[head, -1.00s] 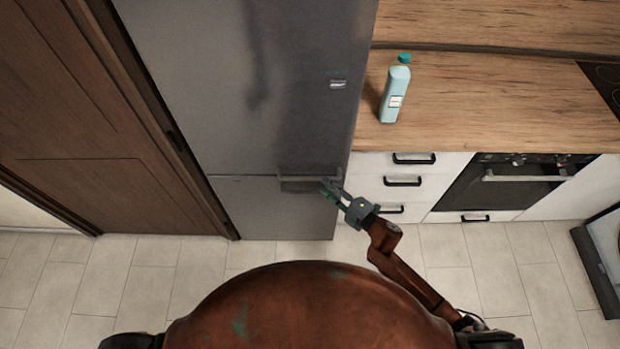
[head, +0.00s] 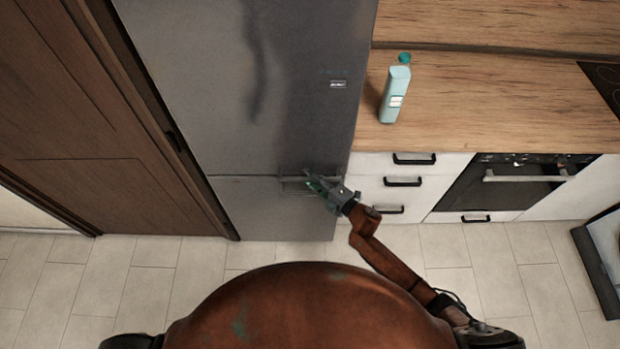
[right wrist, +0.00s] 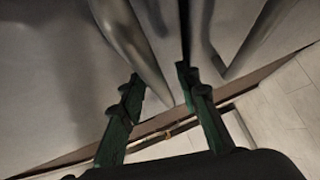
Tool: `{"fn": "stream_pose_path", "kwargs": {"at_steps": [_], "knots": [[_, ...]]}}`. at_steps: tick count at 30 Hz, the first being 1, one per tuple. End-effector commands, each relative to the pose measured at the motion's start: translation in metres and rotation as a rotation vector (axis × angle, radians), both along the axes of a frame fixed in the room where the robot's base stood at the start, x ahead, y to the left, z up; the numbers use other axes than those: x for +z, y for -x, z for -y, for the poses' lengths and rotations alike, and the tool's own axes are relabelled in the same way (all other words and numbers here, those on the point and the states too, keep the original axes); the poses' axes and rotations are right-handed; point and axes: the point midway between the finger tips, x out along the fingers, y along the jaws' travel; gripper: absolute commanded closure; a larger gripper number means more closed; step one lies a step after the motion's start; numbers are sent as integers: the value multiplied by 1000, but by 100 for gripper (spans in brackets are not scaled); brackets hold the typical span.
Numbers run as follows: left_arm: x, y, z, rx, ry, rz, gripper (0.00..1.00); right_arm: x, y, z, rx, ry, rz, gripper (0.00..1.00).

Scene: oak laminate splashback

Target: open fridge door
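The grey fridge (head: 255,80) stands closed at the left of the counter, a tall upper door above a shorter lower door (head: 270,215). Handles (head: 298,172) sit near the seam at its right side. My right gripper (head: 308,180) is in front of these handles. In the right wrist view its two green fingers (right wrist: 160,85) are apart. One curved metal handle (right wrist: 130,40) reaches down to the gap between the fingertips, and a second bar (right wrist: 240,45) lies to the right. Whether the fingers touch the handle I cannot tell. My left gripper is out of view.
A brown wooden door (head: 90,130) is left of the fridge. A light blue bottle (head: 396,92) stands on the wooden counter (head: 480,100). White drawers (head: 372,163) and an oven (head: 505,190) are at the right.

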Motion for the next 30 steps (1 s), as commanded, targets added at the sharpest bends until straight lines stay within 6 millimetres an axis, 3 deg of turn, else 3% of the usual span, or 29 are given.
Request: {"fn": "stream_pose_path", "kwargs": {"at_steps": [13, 30], "knots": [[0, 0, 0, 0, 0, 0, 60, 0, 0, 0, 0, 0, 0, 100], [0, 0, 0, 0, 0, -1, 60, -1, 4, -3, -2, -1, -1, 100]]}}
